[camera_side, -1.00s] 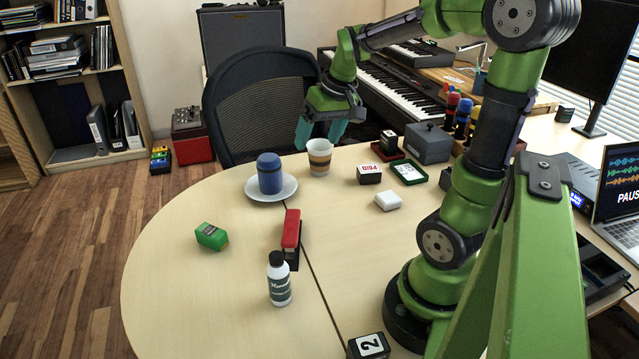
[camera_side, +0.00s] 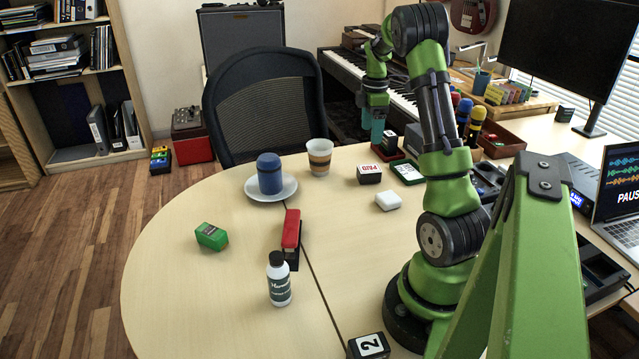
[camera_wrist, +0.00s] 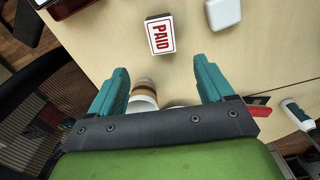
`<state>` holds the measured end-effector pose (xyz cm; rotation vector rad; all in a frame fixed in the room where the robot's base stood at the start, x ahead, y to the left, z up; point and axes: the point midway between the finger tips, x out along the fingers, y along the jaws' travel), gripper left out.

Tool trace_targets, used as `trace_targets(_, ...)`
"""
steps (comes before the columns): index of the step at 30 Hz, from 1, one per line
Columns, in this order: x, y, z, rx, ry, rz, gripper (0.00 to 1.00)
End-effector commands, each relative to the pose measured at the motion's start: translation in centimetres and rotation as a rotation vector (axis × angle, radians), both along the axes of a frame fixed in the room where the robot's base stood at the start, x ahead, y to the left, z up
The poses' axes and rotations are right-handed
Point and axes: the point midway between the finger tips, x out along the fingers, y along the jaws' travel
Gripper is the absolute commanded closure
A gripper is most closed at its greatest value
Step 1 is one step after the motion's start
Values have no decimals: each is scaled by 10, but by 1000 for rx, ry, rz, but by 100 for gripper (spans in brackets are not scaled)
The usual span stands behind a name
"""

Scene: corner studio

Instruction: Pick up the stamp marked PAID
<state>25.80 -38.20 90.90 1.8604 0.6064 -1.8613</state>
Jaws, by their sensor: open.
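The stamp marked PAID (camera_side: 369,174) is a small dark block with a white top and red lettering, standing on the round end of the table. In the wrist view the PAID stamp (camera_wrist: 160,36) lies beyond the fingertips, roughly centred between them. My gripper (camera_side: 377,132) points down above the table's back edge, behind the stamp and apart from it. In the wrist view my gripper (camera_wrist: 163,78) has its two teal fingers wide apart with nothing held.
A white block (camera_side: 388,200) lies in front of the stamp. A green-framed pad (camera_side: 408,172) and a dark stamp (camera_side: 389,141) stand behind and to the right. The paper cup (camera_side: 319,157) and a blue mug (camera_side: 270,174) on a saucer are left.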

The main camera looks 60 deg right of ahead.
Motion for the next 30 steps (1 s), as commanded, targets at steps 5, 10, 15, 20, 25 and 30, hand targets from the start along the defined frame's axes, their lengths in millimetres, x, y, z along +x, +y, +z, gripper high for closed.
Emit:
trace_targets(5,-1,1,-42,3,4,-2,19)
trace_targets(10,-1,0,-72,2,3,-2,19)
trace_targets(15,-1,0,-84,0,1,-3,19)
trace_targets(20,-3,1,-101,2,3,-3,19)
trace_targets(25,-4,1,-126,2,2,-3,19)
trace_targets(30,-4,1,-136,0,0,-3,19)
